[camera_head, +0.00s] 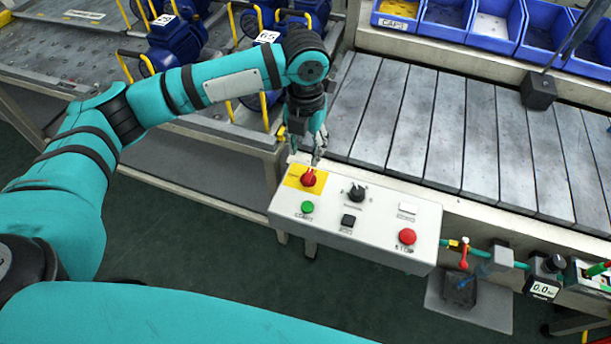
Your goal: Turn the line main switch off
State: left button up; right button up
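The line main switch (308,178) is a red rotary knob on a yellow plate at the left end of a light grey control box. The direction its handle points is too small to tell. My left gripper (319,155) points down just above and behind the knob, close to it. Whether its fingertips touch the knob, and whether they are open or shut, I cannot tell. My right gripper is not in view.
The control box (380,245) also carries a black selector (356,193), a green button (307,207), a black button (348,221), a white label and a red stop button (407,236). A slatted conveyor (440,125) lies behind. Blue pumps (178,45) stand on the left table.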

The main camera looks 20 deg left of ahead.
aim_at(305, 181)
pick_arm(q)
notch_tip(305, 181, down, 11)
jog(key=shift+f, duration=0.15)
grip_shut()
dwell(0.4)
